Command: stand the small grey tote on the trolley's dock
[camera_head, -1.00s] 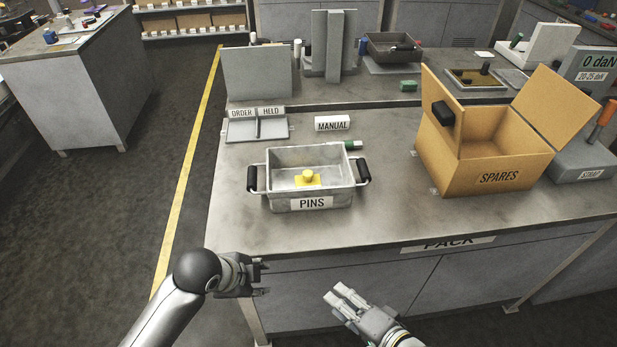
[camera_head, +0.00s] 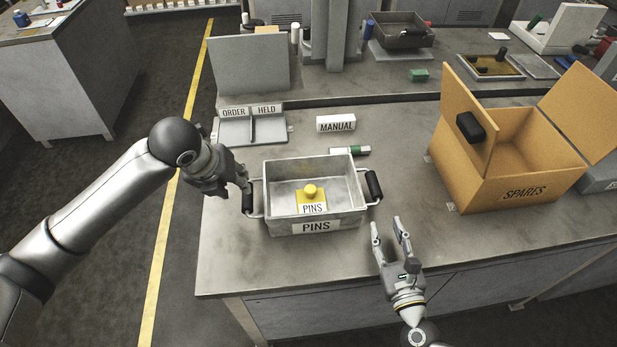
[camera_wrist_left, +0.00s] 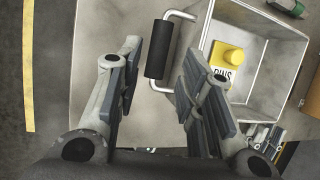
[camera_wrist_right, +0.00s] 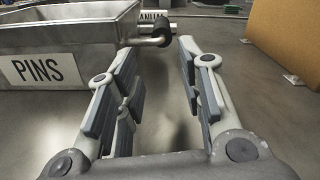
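A small grey tote (camera_head: 316,222) labelled PINS stands upright on the bench, with a yellow knobbed piece (camera_head: 311,196) inside. It has a black-gripped handle at each end. My left gripper (camera_head: 243,188) is at the tote's left handle; in the left wrist view the open fingers (camera_wrist_left: 152,72) point at that handle (camera_wrist_left: 160,50), which lies between and just beyond the tips. My right gripper (camera_head: 388,226) is open and empty, in front of the right handle (camera_head: 374,186). The right wrist view shows that handle (camera_wrist_right: 158,36) just beyond the fingers (camera_wrist_right: 158,62). No trolley or dock is recognisable.
An open SPARES carton (camera_head: 515,165) stands right of the tote. Behind the tote are a green-and-white marker (camera_head: 350,151), a MANUAL block (camera_head: 336,123) and an ORDER/HELD tray (camera_head: 235,131). Bare bench lies between tote and carton.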

